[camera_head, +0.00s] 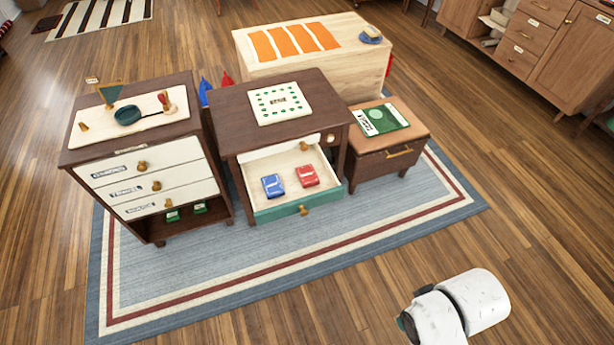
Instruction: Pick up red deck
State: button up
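The red deck (307,176) lies flat in the open drawer (326,198) of the middle dark-wood cabinet. A blue deck (272,186) lies to its left in the same drawer, a small gap between them. The drawer has a cream interior, a green front and a brass knob. A white rounded part of my arm shows at the lower right, well away from the drawer. My gripper's fingers do not show.
A white-drawered cabinet (140,172) stands left, with a pan on top. A low brown cabinet (390,150) stands close on the right. A light wooden chest (340,72) is behind. The blue rug (240,262) in front is clear.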

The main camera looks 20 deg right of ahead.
aim_at(307, 175)
jog(key=i+j+z, duration=0.3)
jog(key=i+j, duration=0.2)
jog(key=i, duration=0.25)
jog(key=i+j+z, duration=0.3)
jog(key=i+j, duration=0.4)
